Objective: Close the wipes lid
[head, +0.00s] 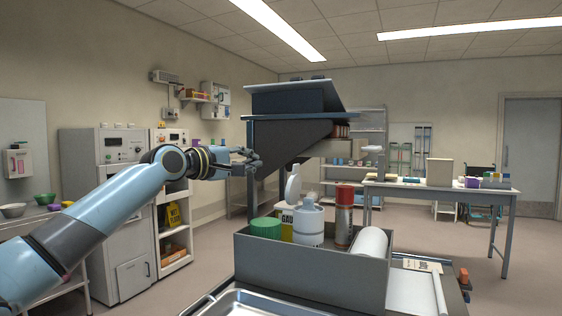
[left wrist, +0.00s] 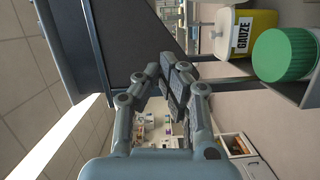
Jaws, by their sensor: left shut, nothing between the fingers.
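The wipes canister (head: 308,226) is white and stands upright in a grey bin (head: 300,262) in the head view. A tuft of wipe sticks up from its top. Its round white lid (head: 293,184) stands raised at the left side of the top, so it looks open. My left gripper (head: 256,159) is above and to the left of the lid, apart from it, shut and empty. In the left wrist view my left gripper (left wrist: 178,82) shows its fingers close together with nothing held; the wipes canister is not seen there. My right gripper is not in view.
In the bin are a green-lidded jar (head: 265,229), a yellow gauze container (head: 285,217), a red-topped can (head: 344,215) and a white roll (head: 369,244). A metal tray (head: 262,304) lies in front.

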